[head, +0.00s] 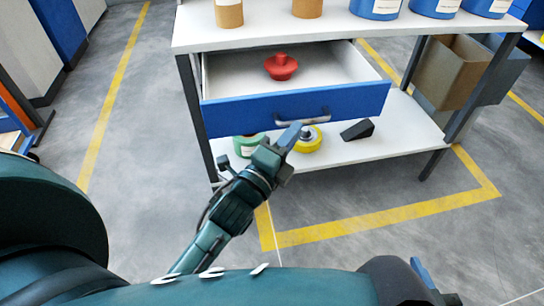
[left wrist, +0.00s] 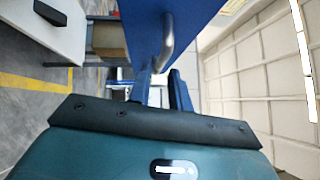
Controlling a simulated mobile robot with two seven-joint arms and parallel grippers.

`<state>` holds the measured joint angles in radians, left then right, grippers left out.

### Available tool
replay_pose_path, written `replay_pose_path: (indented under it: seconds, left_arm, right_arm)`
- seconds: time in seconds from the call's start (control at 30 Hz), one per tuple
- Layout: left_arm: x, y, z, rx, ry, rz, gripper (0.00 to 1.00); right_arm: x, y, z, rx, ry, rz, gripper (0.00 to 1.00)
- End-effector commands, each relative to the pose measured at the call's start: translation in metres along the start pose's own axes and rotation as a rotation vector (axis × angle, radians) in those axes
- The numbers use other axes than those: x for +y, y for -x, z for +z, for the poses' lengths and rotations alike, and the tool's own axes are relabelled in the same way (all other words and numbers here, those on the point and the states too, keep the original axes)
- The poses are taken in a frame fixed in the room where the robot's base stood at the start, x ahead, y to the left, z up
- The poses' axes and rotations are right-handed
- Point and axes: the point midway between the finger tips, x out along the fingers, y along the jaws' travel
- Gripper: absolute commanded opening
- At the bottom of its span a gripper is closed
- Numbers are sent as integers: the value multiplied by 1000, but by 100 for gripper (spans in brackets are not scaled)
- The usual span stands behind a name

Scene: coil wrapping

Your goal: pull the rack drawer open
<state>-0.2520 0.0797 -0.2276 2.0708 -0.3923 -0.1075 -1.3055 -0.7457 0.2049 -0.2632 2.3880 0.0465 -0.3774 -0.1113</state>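The rack drawer (head: 240,116) has a blue front and a white inside. It stands well out from under the rack top, open, with a red knobbed part (head: 281,67) inside. Its grey bar handle (head: 310,120) also shows in the left wrist view (left wrist: 165,45). My left gripper (head: 294,130) is at the handle, its fingertip overlapping the bar's underside. In the left wrist view its two fingers (left wrist: 160,92) stand apart with the handle's end near the gap; contact is unclear. A blue tip, likely my right gripper (head: 422,272), shows at the bottom; its fingers are unclear.
The rack top (head: 270,32) holds tan and blue cans. The lower shelf (head: 390,145) carries a green spool (head: 248,147), a yellow roll (head: 307,141) and a black wedge (head: 357,130). A cardboard box (head: 450,70) stands at right. Floor in front is clear.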

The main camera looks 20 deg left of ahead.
Motion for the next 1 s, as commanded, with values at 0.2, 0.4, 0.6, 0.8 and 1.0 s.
replay_pose_path:
  seconds: [0.2,0.4,0.6,0.8,1.0]
  left_arm:
    - [1,48,0,-1,0,5,20]
    - [0,74,0,0,-1,3,20]
    - [0,83,0,0,-2,-1,20]
    - [0,83,0,0,-2,-1,20]
    - [0,83,0,0,-2,-1,20]
  right_arm:
    - [2,3,-2,3,-8,7,36]
    - [2,4,0,-1,-12,7,36]
    - [1,4,0,-3,-13,6,36]
    - [1,4,0,-4,-13,6,36]
    - [1,4,0,-4,-13,6,36]
